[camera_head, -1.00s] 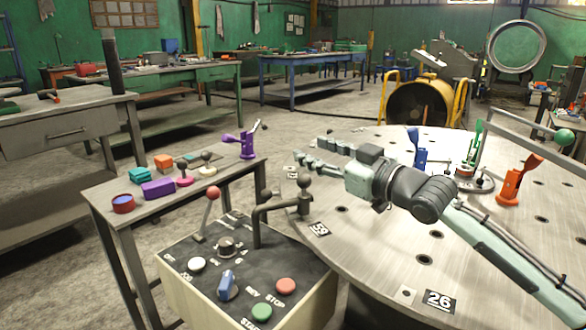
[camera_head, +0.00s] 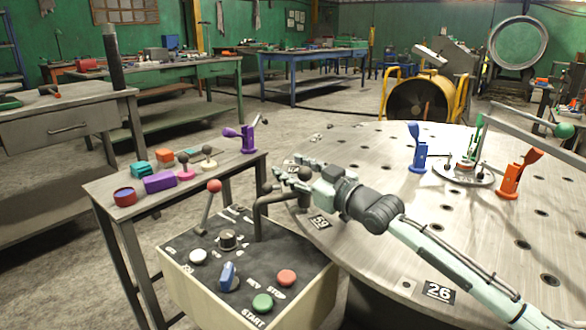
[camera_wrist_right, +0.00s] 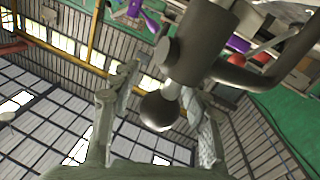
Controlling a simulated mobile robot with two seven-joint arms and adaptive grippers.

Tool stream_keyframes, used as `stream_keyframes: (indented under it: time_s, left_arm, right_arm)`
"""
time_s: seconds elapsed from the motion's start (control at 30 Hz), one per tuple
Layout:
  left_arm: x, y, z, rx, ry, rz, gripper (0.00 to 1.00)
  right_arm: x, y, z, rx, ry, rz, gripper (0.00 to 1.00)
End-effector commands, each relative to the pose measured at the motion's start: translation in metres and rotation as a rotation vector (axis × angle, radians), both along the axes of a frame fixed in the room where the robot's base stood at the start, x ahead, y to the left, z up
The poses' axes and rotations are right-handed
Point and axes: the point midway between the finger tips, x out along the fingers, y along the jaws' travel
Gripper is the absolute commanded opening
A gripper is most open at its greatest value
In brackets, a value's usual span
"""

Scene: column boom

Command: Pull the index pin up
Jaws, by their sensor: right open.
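The index pin shows as a dark ball knob (camera_head: 304,174) on top of a thick grey sleeve, held by a bent arm (camera_head: 262,212) at the table's near left edge. In the right wrist view the knob (camera_wrist_right: 158,110) and a short pale stem below it stand out from the sleeve (camera_wrist_right: 198,45). My right gripper (camera_head: 293,170) is open, with its fingers at the knob. In the wrist view one finger is on each side of the knob, and a gap shows on the left side. Whether the right finger touches is unclear. My left gripper is not in view.
The control box (camera_head: 245,262) with a red-topped lever (camera_head: 214,186) and buttons stands just below the bent arm. A bench (camera_head: 222,170) with small coloured parts is to the left. The round table (camera_head: 470,235) carries blue (camera_head: 418,150) and orange (camera_head: 512,178) clamps.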

Motion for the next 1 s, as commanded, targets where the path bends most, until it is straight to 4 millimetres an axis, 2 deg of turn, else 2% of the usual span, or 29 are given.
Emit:
stream_keyframes:
  time_s: [0.23, 0.6, 0.9, 1.0]
  left_arm:
    - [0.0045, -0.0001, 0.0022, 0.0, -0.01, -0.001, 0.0]
    - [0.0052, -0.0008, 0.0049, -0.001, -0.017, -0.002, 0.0]
    - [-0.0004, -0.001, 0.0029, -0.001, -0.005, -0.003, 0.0]
    - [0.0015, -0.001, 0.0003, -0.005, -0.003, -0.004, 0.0]
  right_arm:
    - [0.0003, 0.0006, 0.0004, 0.0, 0.0, 0.0, 0.46]
    - [0.0002, 0.0004, 0.0003, 0.0, 0.0, 0.0, 0.0]
    - [0.0001, 0.0003, 0.0007, 0.001, 0.001, 0.0, 0.0]
    - [0.0001, 0.0003, 0.0079, 0.001, -0.001, 0.0, 0.0]
